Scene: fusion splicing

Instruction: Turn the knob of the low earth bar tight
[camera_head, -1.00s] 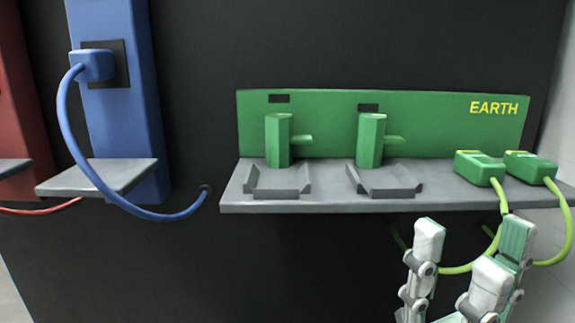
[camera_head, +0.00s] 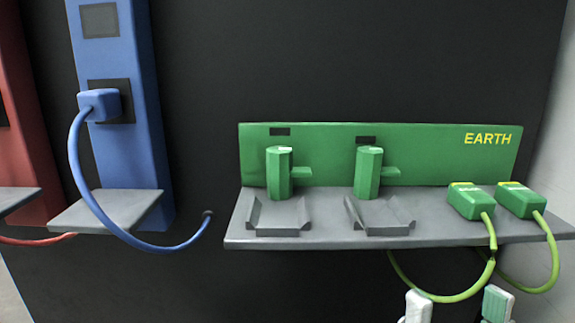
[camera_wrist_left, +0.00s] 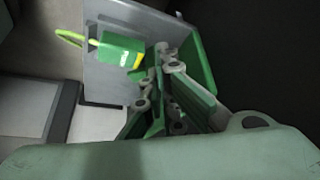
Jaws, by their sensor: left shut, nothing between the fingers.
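The head view shows a green earth bar (camera_head: 440,147) marked EARTH. Two upright green posts with side tabs, a left one (camera_head: 280,175) and a right one (camera_head: 367,173), stand before it; I cannot tell which part is the knob. In the left wrist view a green plug (camera_wrist_left: 121,48) lies on a grey shelf (camera_wrist_left: 95,95) beside a green panel (camera_wrist_left: 203,62). My left gripper (camera_wrist_left: 165,62) is shut and empty close beside this plug. In the head view my right gripper (camera_head: 457,305) shows only its fingertips, apart, below the shelf.
The bar's grey shelf (camera_head: 330,240) holds two grey cradles and two green plugs (camera_head: 495,199) with yellow-green cables. A blue panel (camera_head: 125,165) with a plugged blue cable stands left, a red panel (camera_head: 25,150) beyond it.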

